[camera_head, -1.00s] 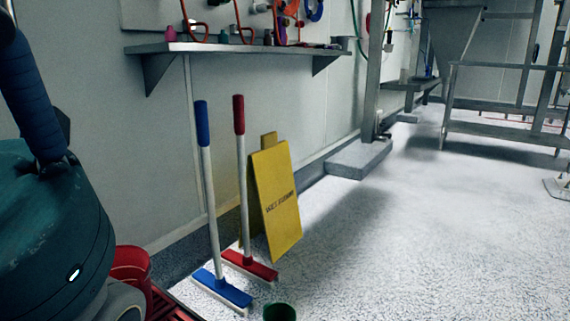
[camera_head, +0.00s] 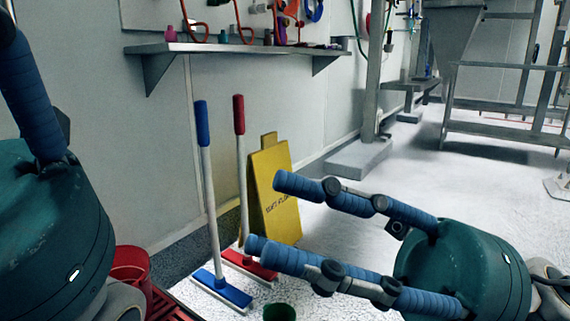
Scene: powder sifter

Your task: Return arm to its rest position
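My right gripper (camera_head: 265,215) reaches in from the lower right, with its teal body and two blue-wrapped fingers pointing left. The fingers are spread well apart with nothing between them. In the picture the fingers overlap the yellow wet-floor sign (camera_head: 270,165) and the red broom's head; I cannot tell the distance to them. My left gripper is only partly in view at the left edge, where its teal body and one blue finger (camera_head: 32,95) show. Its other finger is out of view.
A blue broom (camera_head: 208,190) and a red broom (camera_head: 241,170) stand near the wall by a red bucket (camera_head: 131,264) and a dark green container (camera_head: 279,312). A wall shelf (camera_head: 225,48) holds small items. A metal frame (camera_head: 500,100) stands at the back right. Open floor lies between.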

